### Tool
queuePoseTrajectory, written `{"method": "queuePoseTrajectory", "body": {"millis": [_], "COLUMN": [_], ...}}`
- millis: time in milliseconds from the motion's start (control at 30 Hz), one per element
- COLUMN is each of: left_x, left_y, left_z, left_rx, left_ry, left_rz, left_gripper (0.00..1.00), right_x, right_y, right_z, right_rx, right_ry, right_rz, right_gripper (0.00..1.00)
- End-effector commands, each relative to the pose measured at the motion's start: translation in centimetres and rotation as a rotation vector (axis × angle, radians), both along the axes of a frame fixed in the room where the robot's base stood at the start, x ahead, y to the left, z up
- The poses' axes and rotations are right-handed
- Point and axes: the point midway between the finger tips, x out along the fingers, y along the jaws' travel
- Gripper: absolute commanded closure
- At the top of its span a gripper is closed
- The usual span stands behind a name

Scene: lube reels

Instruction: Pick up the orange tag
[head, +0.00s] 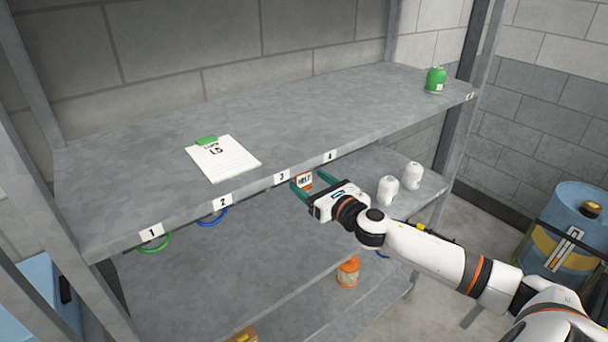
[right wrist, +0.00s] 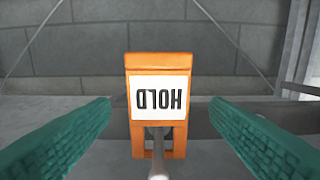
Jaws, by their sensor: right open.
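The orange tag (head: 304,180) hangs below the front edge of the upper shelf, between the labels 3 and 4. In the right wrist view the orange tag (right wrist: 158,67) has a white panel reading HOLD, upside down there. My right gripper (head: 301,187) is at the tag with its green fingers apart. In the right wrist view the fingers of my right gripper (right wrist: 160,130) stand to either side of the tag, with gaps between them and it. A grey rod runs in front of the tag's lower part. My left gripper is not in view.
The upper shelf (head: 270,120) carries a clipboard (head: 222,158) and a green bottle (head: 435,80). Green (head: 154,243) and blue (head: 212,218) rings hang under its front edge. Two white bottles (head: 388,188) and an orange one (head: 348,271) stand lower. A blue drum (head: 570,235) is at right.

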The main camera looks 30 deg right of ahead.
Motion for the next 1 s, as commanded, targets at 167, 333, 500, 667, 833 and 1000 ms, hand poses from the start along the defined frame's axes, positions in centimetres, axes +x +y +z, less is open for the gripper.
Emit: {"method": "queuePoseTrajectory", "body": {"millis": [167,333,500,667,833,1000], "left_x": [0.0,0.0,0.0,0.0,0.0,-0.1], "left_y": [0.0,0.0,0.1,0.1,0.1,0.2], "left_z": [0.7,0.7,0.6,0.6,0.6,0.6], "left_rx": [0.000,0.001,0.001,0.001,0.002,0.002], "left_ry": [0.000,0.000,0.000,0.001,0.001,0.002], "left_rz": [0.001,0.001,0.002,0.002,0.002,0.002], "left_gripper": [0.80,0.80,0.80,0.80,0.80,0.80], "right_x": [1.6,1.7,1.7,1.7,1.7,1.7], "right_y": [0.0,0.1,0.0,0.0,0.0,0.0], "right_z": [0.2,0.0,0.0,0.0,0.0,0.0], "right_rx": [0.000,-0.002,-0.001,-0.001,-0.001,-0.002], "right_ry": [-0.001,0.001,0.000,0.000,0.000,0.000], "right_rz": [-0.002,-0.001,-0.001,-0.001,-0.001,-0.001], "right_gripper": [0.29,0.29,0.41,0.67,0.77,0.77]}}
